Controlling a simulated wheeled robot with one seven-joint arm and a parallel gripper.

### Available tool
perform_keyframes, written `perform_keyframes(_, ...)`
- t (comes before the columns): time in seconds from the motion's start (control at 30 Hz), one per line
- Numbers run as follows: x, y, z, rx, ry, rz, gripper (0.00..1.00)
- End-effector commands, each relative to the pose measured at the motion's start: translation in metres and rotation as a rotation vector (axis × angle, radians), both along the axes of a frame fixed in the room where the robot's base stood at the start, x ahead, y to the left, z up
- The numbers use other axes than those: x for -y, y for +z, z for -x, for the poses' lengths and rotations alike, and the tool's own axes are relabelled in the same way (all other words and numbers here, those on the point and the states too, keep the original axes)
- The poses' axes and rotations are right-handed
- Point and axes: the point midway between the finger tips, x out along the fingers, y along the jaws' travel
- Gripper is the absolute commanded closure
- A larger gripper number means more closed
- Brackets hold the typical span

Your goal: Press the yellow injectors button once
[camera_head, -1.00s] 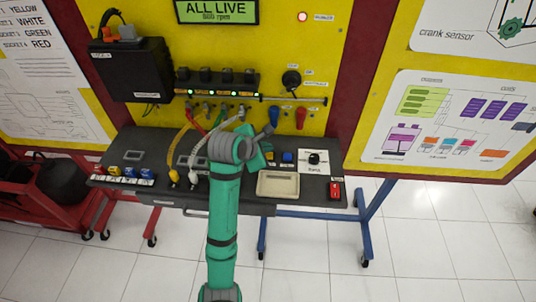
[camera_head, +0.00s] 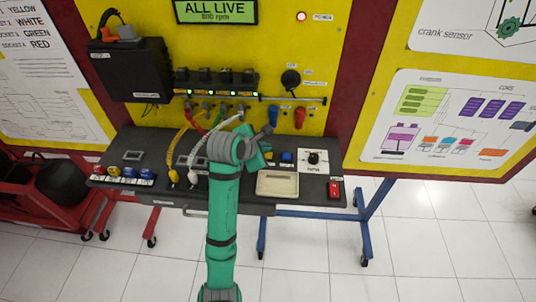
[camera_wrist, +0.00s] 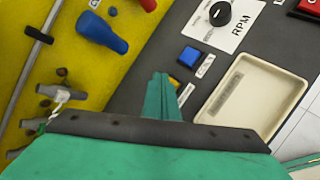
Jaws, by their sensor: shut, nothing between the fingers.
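The yellow button (camera_wrist: 174,82) shows as a small sliver in the wrist view, just beside the tips of my shut, empty gripper (camera_wrist: 161,76). The fingers hide part of it, and I cannot tell whether they touch it. A small white label (camera_wrist: 186,93) lies beside it, too small to read. In the camera_head view my gripper (camera_head: 266,159) points down at the dark console (camera_head: 225,200), just left of a blue button (camera_head: 287,156). The blue button (camera_wrist: 191,56) is clear in the wrist view.
A white RPM plate with a black knob (camera_head: 314,158) sits right of the blue button. A cream tray (camera_head: 278,193) lies in front, with a red switch (camera_head: 335,190) to its right. Yellow and white cables (camera_head: 190,176) run left of my arm. The display (camera_head: 216,11) reads ALL LIVE.

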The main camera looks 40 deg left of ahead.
Motion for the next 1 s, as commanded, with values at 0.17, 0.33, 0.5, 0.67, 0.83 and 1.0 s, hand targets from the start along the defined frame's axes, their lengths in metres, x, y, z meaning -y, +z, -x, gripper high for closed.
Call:
perform_keyframes(0.17, 0.0001, -0.0001, 0.0000, 0.000, 0.000, 0.000, 1.00)
perform_keyframes(0.33, 0.0001, -0.0001, -0.0001, 0.000, 0.000, 0.000, 1.00)
perform_keyframes(0.5, 0.0006, -0.0012, -0.0004, 0.000, -0.001, 0.001, 1.00)
perform_keyframes(0.67, 0.0000, -0.0062, 0.0003, 0.000, 0.001, 0.002, 1.00)
perform_keyframes(0.83, 0.0019, -0.0085, -0.0010, 0.000, -0.002, 0.000, 1.00)
perform_keyframes(1.0, 0.0061, -0.0084, -0.0035, 0.000, -0.010, 0.000, 1.00)
